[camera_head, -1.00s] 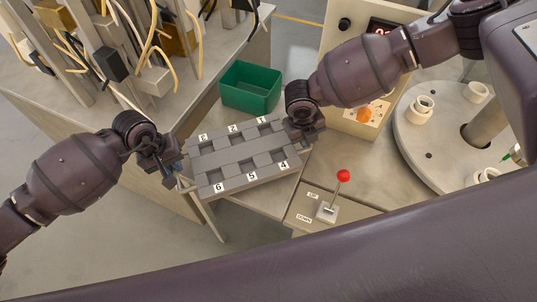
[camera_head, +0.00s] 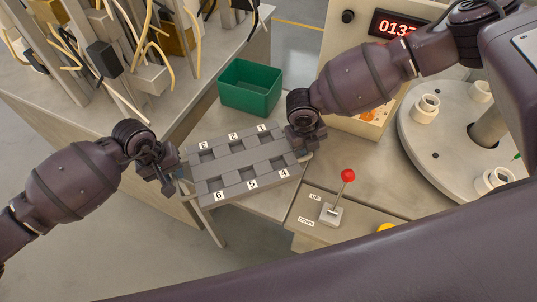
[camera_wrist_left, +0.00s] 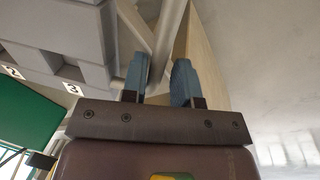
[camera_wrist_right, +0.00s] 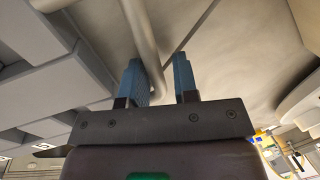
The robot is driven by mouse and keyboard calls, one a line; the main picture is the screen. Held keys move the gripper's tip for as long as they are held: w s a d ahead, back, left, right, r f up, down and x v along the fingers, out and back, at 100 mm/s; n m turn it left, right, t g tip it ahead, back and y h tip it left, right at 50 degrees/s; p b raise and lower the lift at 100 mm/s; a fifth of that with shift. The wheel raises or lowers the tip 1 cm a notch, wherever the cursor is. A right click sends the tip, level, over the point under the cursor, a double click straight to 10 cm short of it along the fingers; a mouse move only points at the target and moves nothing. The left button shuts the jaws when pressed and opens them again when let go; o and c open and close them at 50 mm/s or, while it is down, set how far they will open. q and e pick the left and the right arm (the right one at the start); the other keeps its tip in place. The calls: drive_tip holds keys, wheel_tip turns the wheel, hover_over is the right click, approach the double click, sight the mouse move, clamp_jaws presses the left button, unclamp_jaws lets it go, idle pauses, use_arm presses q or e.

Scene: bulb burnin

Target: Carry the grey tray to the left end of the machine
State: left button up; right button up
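The grey tray (camera_head: 243,166) has several square pockets in two rows, numbered 1 to 6, and shows level or nearly so. My left gripper (camera_head: 172,180) is at its left end and my right gripper (camera_head: 308,145) at its right end. In the left wrist view a pale bar lies between the blue fingers (camera_wrist_left: 160,80). In the right wrist view a rod runs between the fingers (camera_wrist_right: 160,82). Both look shut on the tray's end handles, though the contact is partly hidden. The machine (camera_head: 425,190) stands at the right, with a round turntable and a control box.
A green bin (camera_head: 250,87) stands on the light table (camera_head: 205,120) just behind the tray. A red-knobbed lever (camera_head: 347,177) stands close to the right. A bench (camera_head: 90,105) with wired fixtures is at the upper left. Open floor (camera_head: 110,235) shows at lower left.

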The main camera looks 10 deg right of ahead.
use_arm(q)
drive_tip(key=shift+o, duration=0.9)
drive_tip(key=shift+d, duration=0.1)
use_arm(e)
drive_tip(key=shift+o, duration=0.9)
drive_tip(key=shift+a+r, duration=0.1)
use_arm(q)
drive_tip(key=shift+r, duration=0.1)
use_arm(e)
drive_tip(key=shift+a, duration=0.1)
use_arm(q)
wheel_tip(320, 180, up, 12)
drive_tip(key=a, duration=0.2)
drive_tip(key=shift+s, duration=0.15)
use_arm(e)
drive_tip(key=v, duration=1.2)
use_arm(q)
drive_tip(key=shift+f, duration=0.2)
use_arm(e)
drive_tip(key=shift+s, duration=0.1)
